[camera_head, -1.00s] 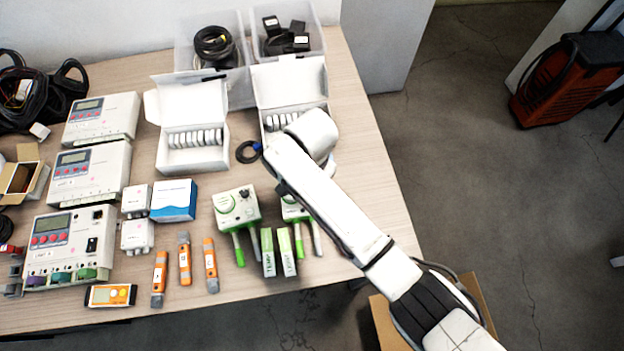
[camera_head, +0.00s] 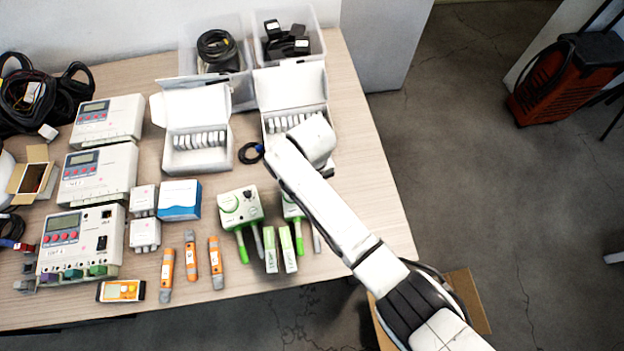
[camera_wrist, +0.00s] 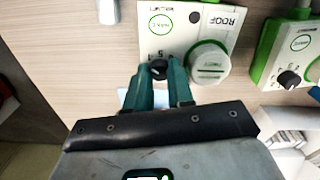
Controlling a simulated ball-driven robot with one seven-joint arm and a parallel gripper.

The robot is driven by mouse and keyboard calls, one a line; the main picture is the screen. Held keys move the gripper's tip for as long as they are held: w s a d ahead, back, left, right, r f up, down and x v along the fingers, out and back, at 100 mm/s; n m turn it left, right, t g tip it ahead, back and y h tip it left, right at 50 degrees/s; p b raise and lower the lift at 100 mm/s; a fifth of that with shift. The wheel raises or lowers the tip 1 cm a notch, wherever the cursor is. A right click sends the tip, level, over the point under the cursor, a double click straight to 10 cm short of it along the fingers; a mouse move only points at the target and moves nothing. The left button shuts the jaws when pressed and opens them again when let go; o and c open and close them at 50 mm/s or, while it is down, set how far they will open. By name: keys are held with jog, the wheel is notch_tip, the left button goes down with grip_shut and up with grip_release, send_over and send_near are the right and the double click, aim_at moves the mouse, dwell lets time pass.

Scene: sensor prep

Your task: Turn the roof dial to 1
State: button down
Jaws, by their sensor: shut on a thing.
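The sensor box marked ROOF (camera_wrist: 215,30) is white and green and shows upside down in the wrist view. Its small black dial (camera_wrist: 158,68) sits beside a large round green-and-white cap (camera_wrist: 208,63). My gripper (camera_wrist: 161,76) has its two teal fingers shut on the dial, one on each side. Small numbers stand by the dial, but I cannot tell which one it points to. In the head view the right-hand sensor box (camera_head: 291,208) seems to be the same one; my arm hides part of it, and my gripper is hidden there.
A similar green-and-white sensor box (camera_head: 240,207) stands close beside it, with its own black knob (camera_wrist: 289,80). Two pale labelled blocks (camera_head: 271,250) lie in front. Open white boxes (camera_head: 290,95) stand behind. The table's right edge is near my arm.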

jog(key=n+p, duration=0.1)
jog(key=n, duration=0.5)
jog(key=shift+n, duration=0.3)
jog(key=n+p, duration=0.1)
jog(key=n, duration=1.1)
jog(key=shift+n, duration=0.4)
jog(key=n, duration=0.5)
jog(key=shift+p, duration=0.3)
jog(key=shift+n, duration=0.4)
jog(key=c, duration=1)
grip_release()
jog(key=shift+o, duration=0.2)
jog(key=shift+r, duration=0.1)
notch_tip(320, 180, up, 11)
jog(key=b, duration=0.1)
jog(key=shift+f, duration=0.2)
